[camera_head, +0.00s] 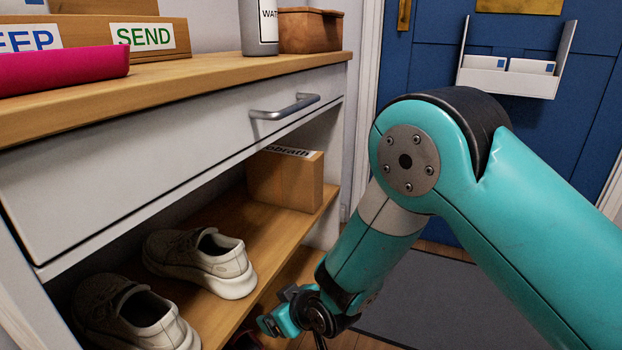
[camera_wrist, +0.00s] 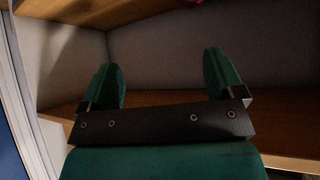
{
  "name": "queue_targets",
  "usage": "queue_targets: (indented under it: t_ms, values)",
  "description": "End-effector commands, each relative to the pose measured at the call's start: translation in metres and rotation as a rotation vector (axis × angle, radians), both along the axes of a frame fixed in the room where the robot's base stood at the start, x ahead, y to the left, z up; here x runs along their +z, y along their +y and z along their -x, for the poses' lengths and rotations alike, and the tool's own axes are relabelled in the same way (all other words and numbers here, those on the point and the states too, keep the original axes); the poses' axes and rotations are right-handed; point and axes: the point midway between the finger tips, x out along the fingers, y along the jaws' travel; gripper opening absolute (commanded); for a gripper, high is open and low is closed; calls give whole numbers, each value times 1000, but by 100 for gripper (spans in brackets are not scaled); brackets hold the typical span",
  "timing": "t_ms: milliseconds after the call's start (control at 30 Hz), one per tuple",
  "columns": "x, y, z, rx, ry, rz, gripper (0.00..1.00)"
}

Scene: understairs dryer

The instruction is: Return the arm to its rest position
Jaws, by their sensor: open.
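My gripper (camera_wrist: 166,85) is open in the wrist view, its two green fingers apart with nothing between them. Beyond the fingers are a wooden shelf board (camera_wrist: 180,98) and a grey back wall of a compartment. In the head view my teal arm bends down from the right, and the gripper end (camera_head: 283,312) is low in front of the shelf unit, partly hidden by the wrist. It is to the right of the pale shoes on the lower shelf.
A white cabinet has a closed drawer with a metal handle (camera_head: 285,107). Pale shoes (camera_head: 200,260) and a cardboard box (camera_head: 285,180) stand on the shelf below. A pink item (camera_head: 65,70), a bottle (camera_head: 259,25) and a basket (camera_head: 310,30) are on top. A blue door (camera_head: 420,70) stands behind a grey mat (camera_head: 425,300).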

Motion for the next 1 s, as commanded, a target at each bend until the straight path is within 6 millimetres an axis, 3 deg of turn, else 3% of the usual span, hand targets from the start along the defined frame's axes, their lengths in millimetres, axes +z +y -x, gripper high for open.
queue_targets:
  t_ms: [33, 100, 200, 300, 500, 800, 1000]
  values:
    - [24, -29, -14, -61, 23, 19, 88]
    - [52, -76, -25, -151, 78, 57, 88]
    - [90, -148, -23, -289, 168, 109, 88]
    - [120, -212, -6, -420, 259, 150, 88]
    - [156, -296, 42, -615, 399, 194, 88]
    - [184, -366, 122, -837, 566, 217, 88]
    - [243, -313, 140, -643, 604, 178, 88]
